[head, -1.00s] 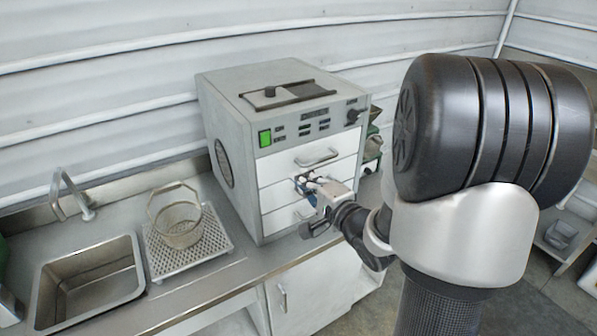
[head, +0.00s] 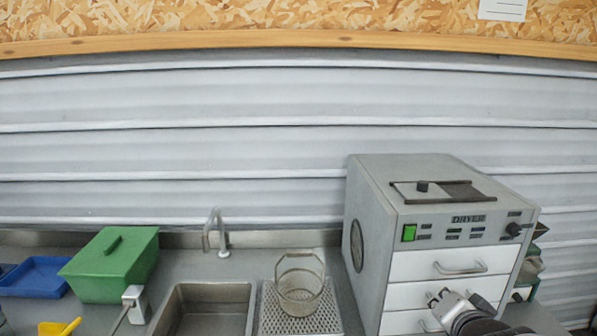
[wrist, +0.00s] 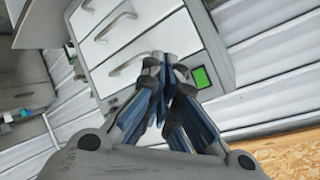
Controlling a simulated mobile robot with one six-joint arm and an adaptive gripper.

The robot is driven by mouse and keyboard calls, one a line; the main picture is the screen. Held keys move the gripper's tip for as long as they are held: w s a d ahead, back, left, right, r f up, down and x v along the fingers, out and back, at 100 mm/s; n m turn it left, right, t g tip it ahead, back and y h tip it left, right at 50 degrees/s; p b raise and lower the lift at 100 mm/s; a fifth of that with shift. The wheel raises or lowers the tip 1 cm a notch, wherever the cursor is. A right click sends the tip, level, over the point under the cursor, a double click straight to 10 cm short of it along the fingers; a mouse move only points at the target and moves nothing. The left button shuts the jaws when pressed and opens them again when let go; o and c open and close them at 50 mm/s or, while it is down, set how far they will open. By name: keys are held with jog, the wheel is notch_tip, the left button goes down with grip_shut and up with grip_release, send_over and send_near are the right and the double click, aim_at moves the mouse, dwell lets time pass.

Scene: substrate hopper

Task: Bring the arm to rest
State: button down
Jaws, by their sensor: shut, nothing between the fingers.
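My gripper (head: 444,299) is at the bottom right of the head view, in front of the drawers of the grey dryer (head: 372,205). In the wrist view my gripper (wrist: 165,62) has its blue-grey fingers together at the tips, with nothing between them. The dryer's white drawer front (wrist: 148,28) with its handles lies behind and left of the fingertips there. The green switch (wrist: 201,78) is just right of the tips. Whether the fingers touch the dryer I cannot tell. Most of my arm is outside the head view.
A wire basket (head: 300,290) stands on a perforated tray (head: 272,318) left of the dryer. Further left are a sink (head: 205,290), a tap (head: 222,240), a green lidded box (head: 105,275), a blue tray (head: 38,272) and a yellow scoop (head: 58,328). A corrugated wall (head: 170,150) stands behind.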

jog(key=s+a+f+n+g+y, duration=0.1)
jog(key=s+a+n+g, duration=0.2)
jog(key=s, duration=0.8)
jog(key=s+a+n+g+y+b, duration=0.1)
jog(key=s+a+n+g+y, duration=0.1)
jog(key=s+a+n+g, duration=0.2)
jog(key=s+a+n, duration=0.3)
jog(key=s+a, duration=0.3)
jog(key=s, duration=0.1)
jog(key=shift+a+f+n, duration=0.4)
jog(key=c, duration=2.3)
grip_release()
